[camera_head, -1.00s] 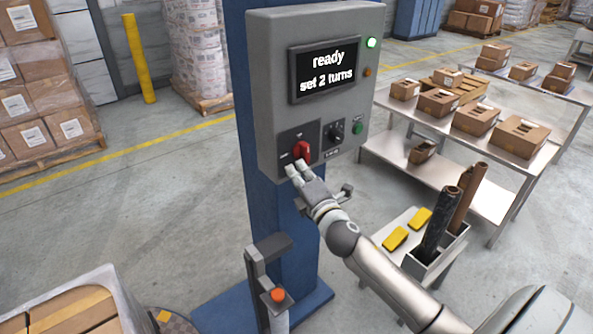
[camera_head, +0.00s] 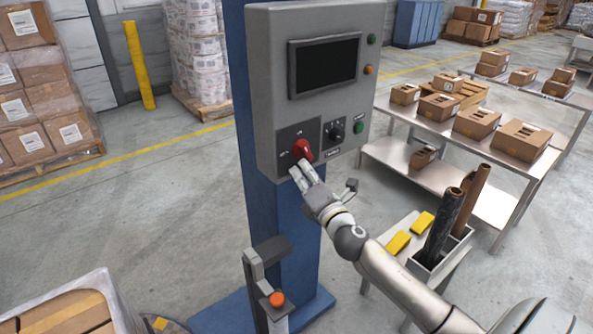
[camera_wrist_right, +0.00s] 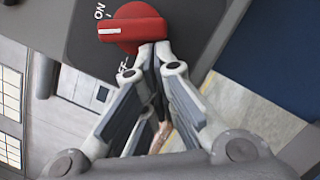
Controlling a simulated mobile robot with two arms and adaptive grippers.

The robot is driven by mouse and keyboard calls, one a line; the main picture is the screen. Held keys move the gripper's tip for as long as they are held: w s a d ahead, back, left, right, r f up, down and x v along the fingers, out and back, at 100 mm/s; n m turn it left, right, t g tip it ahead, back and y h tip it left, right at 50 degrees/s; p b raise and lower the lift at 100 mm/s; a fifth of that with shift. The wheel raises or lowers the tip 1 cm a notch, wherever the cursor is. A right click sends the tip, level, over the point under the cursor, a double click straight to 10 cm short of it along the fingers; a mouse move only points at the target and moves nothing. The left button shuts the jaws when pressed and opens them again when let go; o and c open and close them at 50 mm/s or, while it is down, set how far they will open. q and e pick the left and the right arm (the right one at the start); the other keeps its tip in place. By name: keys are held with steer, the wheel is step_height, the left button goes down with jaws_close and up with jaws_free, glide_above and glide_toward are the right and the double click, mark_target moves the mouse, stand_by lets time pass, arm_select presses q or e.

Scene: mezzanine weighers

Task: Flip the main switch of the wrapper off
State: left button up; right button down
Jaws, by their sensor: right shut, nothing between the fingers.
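The main switch (camera_head: 302,150) is a red rotary knob low on the grey control box (camera_head: 262,100) of the wrapper. It also shows in the right wrist view (camera_wrist_right: 133,27), with a white line on it pointing left, near the ON label; the OFF label is partly hidden by a finger. The box's display (camera_head: 325,65) is dark. My right gripper (camera_head: 300,168) is shut and empty, its fingertips just below the knob. In the wrist view its tips (camera_wrist_right: 152,52) meet the knob's edge; I cannot tell whether they touch it. My left gripper is not in view.
A black selector (camera_head: 337,132) and green button (camera_head: 359,128) sit right of the switch. A small stand with film rolls (camera_head: 440,228) and yellow items is at right, before a table of boxes (camera_head: 476,121).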

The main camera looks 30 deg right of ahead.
steer(key=shift+w+d+f+n+t+y+b, duration=0.1)
steer(key=shift+d+f+n+t+y+b, duration=0.15)
steer(key=shift+n+b, duration=0.6)
steer(key=shift+d+f+n+t+y+b, duration=0.15)
steer(key=shift+d+n+y+b, duration=0.25)
steer(key=shift+n, duration=0.65)
steer(key=shift+d+n+t+y+b, duration=0.1)
steer(key=shift+d+n+y+b, duration=0.2)
steer(key=shift+n+b, duration=0.6)
steer(key=shift+d+n+t+y+b, duration=0.1)
steer(key=shift+d+n+y+b, duration=0.35)
steer(key=shift+n, duration=0.8)
steer(key=shift+d+n+t+y+b, duration=0.1)
steer(key=shift+d+n+y+b, duration=0.1)
steer(key=shift+n+b, duration=0.75)
steer(key=shift+w+d+r+n+y+b, duration=0.1)
steer(key=shift+d+n+y+b, duration=0.15)
steer(key=shift+n, duration=0.4)
steer(key=shift+s+d+r+n+y+b, duration=0.1)
steer(key=shift+n+b, duration=0.25)
steer(key=shift+n, duration=0.25)
steer(key=shift+w+d+n+y+b, duration=0.1)
steer(key=shift+d+n+y+b, duration=0.15)
steer(key=shift+n, duration=0.4)
steer(key=v, duration=1.2)
